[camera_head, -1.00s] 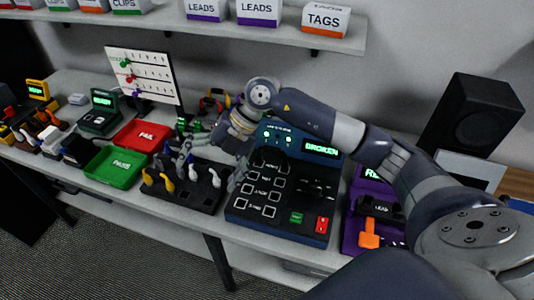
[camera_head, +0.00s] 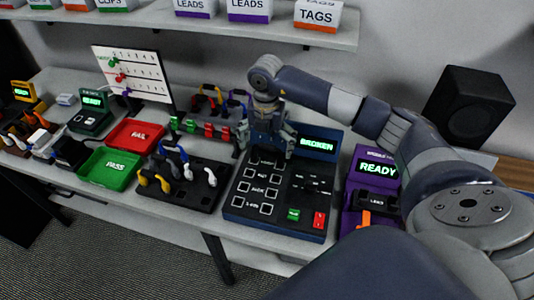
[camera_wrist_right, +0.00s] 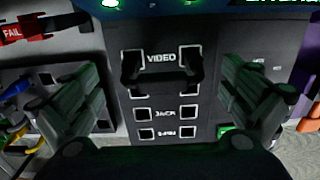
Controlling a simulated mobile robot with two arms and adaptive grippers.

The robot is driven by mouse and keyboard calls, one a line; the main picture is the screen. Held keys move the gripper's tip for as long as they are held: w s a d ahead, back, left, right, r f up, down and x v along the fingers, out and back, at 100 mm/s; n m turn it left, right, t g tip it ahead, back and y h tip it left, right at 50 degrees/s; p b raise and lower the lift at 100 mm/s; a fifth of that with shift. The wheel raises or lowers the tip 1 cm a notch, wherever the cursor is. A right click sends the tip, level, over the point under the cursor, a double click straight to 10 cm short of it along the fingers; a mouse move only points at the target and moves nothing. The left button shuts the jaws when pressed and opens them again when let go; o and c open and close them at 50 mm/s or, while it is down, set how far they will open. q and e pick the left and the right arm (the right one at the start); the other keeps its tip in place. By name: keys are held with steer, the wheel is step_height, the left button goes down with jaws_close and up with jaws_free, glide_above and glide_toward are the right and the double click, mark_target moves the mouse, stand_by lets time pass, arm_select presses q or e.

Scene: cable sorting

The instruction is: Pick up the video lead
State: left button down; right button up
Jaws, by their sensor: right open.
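The video lead (camera_wrist_right: 161,76) is a short black lead. In the right wrist view it bridges the two sockets beside the VIDEO label on the dark tester panel. In the head view my right gripper mostly hides it. My right gripper (camera_head: 268,146) is over the upper part of the tester (camera_head: 236,203), pointing down. In the right wrist view its fingers (camera_wrist_right: 160,108) are wide apart, one on each side of the lead's columns, with nothing between them touching. The tester's screen reads BROKEN. My left gripper is not in view.
A rack of coloured leads (camera_head: 204,203) stands left of the tester. Green PASS (camera_head: 108,172) and red FAIL (camera_head: 130,138) trays lie further left. A purple station (camera_head: 376,155) reading READY stands right. A shelf (camera_head: 270,32) with boxes runs above.

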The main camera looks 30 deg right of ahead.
mark_target(267, 163)
steer(key=f+p, duration=0.1)
steer(key=f, duration=0.2)
steer(key=shift+s+f+p, duration=0.2)
steer(key=shift+p, duration=0.1)
steer(key=shift+w+f, duration=0.1)
steer(key=shift+f, duration=0.35)
steer(key=c, duration=1)
steer(key=shift+c, duration=0.2)
steer(key=shift+r, duration=0.1)
